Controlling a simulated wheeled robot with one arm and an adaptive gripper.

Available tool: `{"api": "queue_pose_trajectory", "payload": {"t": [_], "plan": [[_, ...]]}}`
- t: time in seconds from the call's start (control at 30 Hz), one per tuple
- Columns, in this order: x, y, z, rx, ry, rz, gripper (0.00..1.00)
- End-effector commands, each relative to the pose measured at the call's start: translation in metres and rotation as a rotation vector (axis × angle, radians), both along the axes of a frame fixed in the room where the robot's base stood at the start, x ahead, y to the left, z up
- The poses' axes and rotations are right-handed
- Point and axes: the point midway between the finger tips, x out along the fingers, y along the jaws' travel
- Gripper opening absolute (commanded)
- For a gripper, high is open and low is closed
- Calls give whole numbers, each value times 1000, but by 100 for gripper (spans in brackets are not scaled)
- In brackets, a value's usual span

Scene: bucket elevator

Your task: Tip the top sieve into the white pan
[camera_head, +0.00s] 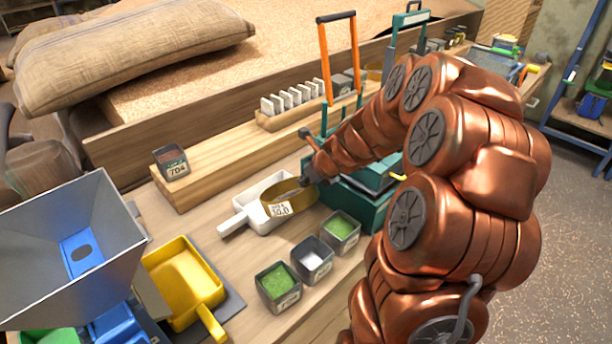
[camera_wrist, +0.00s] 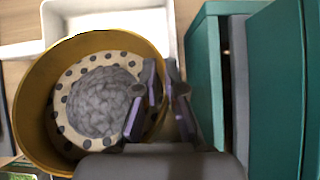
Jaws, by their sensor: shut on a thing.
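The sieve (camera_head: 290,203) is a round brass ring with a white label that seems to read 10.0. It is tilted over the white pan (camera_head: 234,222), partly covering it. In the wrist view the sieve (camera_wrist: 32,97) has a perforated floor with a heap of grey lumps (camera_wrist: 100,100) on it. The white pan (camera_wrist: 60,12) shows behind it. My gripper (camera_wrist: 160,95) is shut on the sieve's wall at its right side. In the head view my gripper (camera_head: 310,175) is at the sieve's upper right rim. How much the pan holds is hidden.
A teal machine (camera_head: 365,205) stands close to the right of the sieve. Several small tins, one of them green-filled (camera_head: 278,287), stand in front. A yellow pan (camera_head: 185,285) and a grey hopper (camera_head: 70,245) are at left. A wooden ledge (camera_head: 215,160) runs behind.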

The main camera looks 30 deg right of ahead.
Motion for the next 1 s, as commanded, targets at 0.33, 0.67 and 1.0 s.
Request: {"api": "queue_pose_trajectory", "payload": {"t": [0.33, 0.67, 1.0], "plan": [[3, 0, 7, -12, 59, 0, 0], [4, 1, 11, -22, 118, 1, 0], [7, 1, 15, -36, 180, -1, 0]]}}
